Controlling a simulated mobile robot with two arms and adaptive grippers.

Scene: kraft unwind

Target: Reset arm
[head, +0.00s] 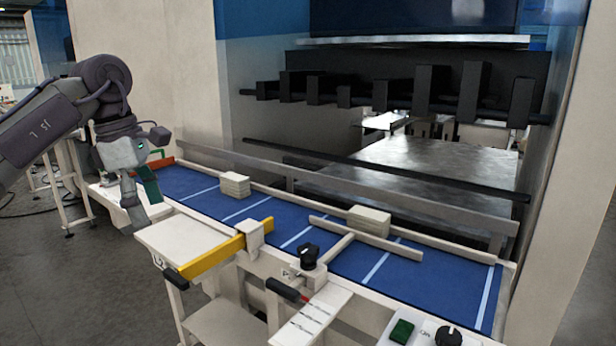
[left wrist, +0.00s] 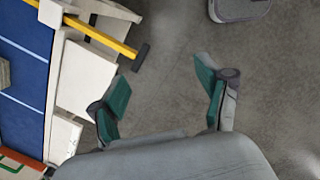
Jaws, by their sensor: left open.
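My left gripper (head: 145,190) hangs at the end of the left arm, at the left end of the blue conveyor, with its fingers pointing down. In the left wrist view its two green-padded fingers (left wrist: 164,98) stand wide apart with nothing between them, over grey floor. My right gripper does not show in either view.
The blue belt (head: 208,199) carries a left stack of pale pads (head: 235,184) and a right stack (head: 369,220). A black knob (head: 308,256) and a green button (head: 401,331) sit at the front.

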